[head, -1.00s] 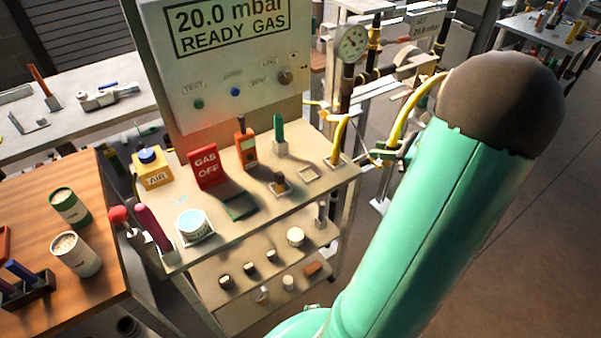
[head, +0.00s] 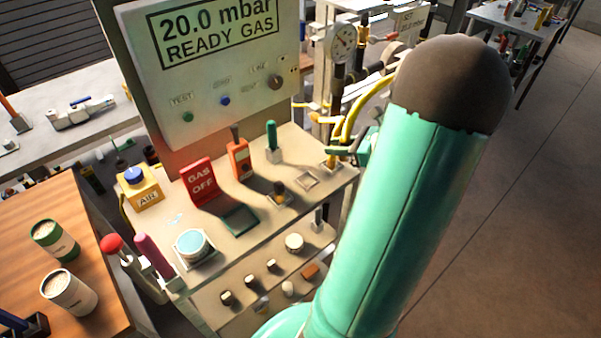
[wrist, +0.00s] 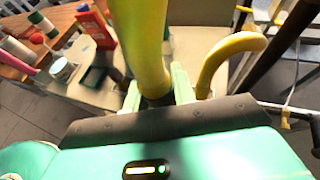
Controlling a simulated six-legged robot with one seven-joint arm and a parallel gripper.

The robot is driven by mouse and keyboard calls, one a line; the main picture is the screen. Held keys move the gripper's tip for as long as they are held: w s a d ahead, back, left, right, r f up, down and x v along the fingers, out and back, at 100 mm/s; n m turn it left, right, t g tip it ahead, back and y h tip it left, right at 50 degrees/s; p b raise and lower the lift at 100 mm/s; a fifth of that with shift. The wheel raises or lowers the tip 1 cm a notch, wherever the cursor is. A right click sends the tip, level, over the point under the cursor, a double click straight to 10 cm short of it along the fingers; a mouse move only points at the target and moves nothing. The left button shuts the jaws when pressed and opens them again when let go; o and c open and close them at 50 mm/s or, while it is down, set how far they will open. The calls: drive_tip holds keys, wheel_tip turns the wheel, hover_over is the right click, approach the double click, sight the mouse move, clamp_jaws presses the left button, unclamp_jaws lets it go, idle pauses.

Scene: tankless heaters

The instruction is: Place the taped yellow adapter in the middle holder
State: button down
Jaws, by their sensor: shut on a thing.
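My gripper (wrist: 157,92) is shut on a thick yellow tube (wrist: 140,40), the adapter, which stands up between its fingers in the wrist view. I cannot make out tape on it. In the head view my arm hides most of the gripper; a curved yellow piece (head: 375,88) shows beside the arm. The middle holder (head: 307,180) is an empty square frame. The left holder (head: 279,198) carries a short dark-topped fitting.
The cart's top shelf also bears a red GAS OFF sign (head: 198,180), an orange device (head: 238,158), a green-handled tool (head: 271,135) and a round tin (head: 190,244). A gas panel (head: 215,70) rises behind. Pipes and a gauge (head: 342,42) stand behind the gripper.

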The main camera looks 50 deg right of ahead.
hover_over(302, 181)
drive_tip(key=f, duration=0.7)
drive_tip(key=shift+s+d+f, duration=0.1)
drive_tip(key=shift+s+d, duration=0.05)
drive_tip(key=shift+s, duration=0.1)
drive_tip(key=shift+w+f, duration=0.15)
drive_tip(key=shift+f, duration=0.8)
drive_tip(key=shift+w+f, duration=0.15)
drive_tip(key=shift+f, duration=0.8)
drive_tip(key=shift+f, duration=0.1)
drive_tip(key=c, duration=1.2)
unclamp_jaws()
drive_tip(key=shift+o, duration=0.2)
